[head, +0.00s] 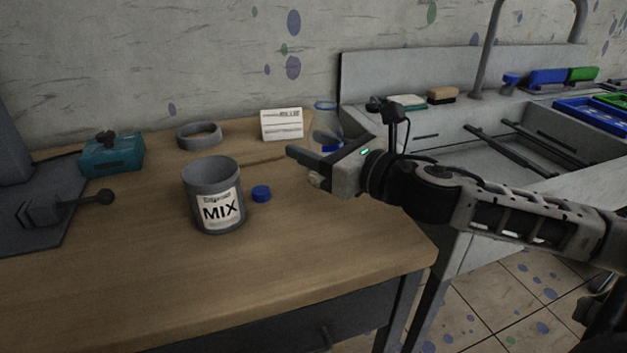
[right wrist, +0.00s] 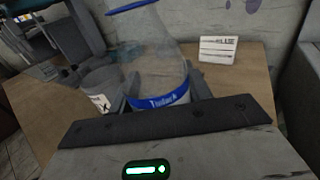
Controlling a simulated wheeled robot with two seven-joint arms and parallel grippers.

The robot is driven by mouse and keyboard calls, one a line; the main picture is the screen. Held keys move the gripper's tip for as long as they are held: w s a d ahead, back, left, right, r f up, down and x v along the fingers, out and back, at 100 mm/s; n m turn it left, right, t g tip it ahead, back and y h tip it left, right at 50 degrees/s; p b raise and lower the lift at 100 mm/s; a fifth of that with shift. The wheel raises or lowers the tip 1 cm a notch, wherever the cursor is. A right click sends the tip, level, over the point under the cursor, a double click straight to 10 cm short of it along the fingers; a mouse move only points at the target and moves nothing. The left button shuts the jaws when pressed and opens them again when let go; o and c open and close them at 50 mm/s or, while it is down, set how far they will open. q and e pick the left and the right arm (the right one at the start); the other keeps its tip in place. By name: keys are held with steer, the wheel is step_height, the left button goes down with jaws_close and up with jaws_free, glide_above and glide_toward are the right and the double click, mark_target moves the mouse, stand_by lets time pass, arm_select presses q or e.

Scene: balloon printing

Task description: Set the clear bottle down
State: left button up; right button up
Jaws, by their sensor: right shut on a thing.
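The clear bottle (head: 326,124) has a blue rim and a blue label band, and stands roughly upright behind my right gripper (head: 304,167) in the head view. In the right wrist view the clear bottle (right wrist: 155,60) is between the two fingers, its blue label just above the gripper body. My right gripper is shut on it, low on its body. The base is hidden by the gripper, so I cannot tell whether it touches the wooden table (head: 130,270). My left gripper is not in view.
A grey MIX pot (head: 217,205) and a blue cap (head: 261,193) are left of the gripper. A BLUE card (head: 282,125), a grey ring (head: 199,135) and a teal box (head: 112,154) stand toward the back. A sink unit (head: 420,120) adjoins at right. The table's front is clear.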

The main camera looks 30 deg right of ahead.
steer(key=shift+w+d+f, duration=0.2)
steer(key=shift+w+f, duration=0.25)
steer(key=shift+f, duration=0.15)
steer(key=shift+w+d+f, duration=0.2)
steer(key=shift+w+f, duration=0.2)
steer(key=shift+f, duration=0.15)
step_height(320, 180, down, 3)
steer(key=shift+w+d+f+b, duration=0.1)
steer(key=shift+w+f+b, duration=0.05)
steer(key=shift+b, duration=0.35)
steer(key=shift+f, duration=0.15)
steer(key=shift+f, duration=0.1)
steer(key=o, duration=1)
steer(key=shift+o, duration=0.2)
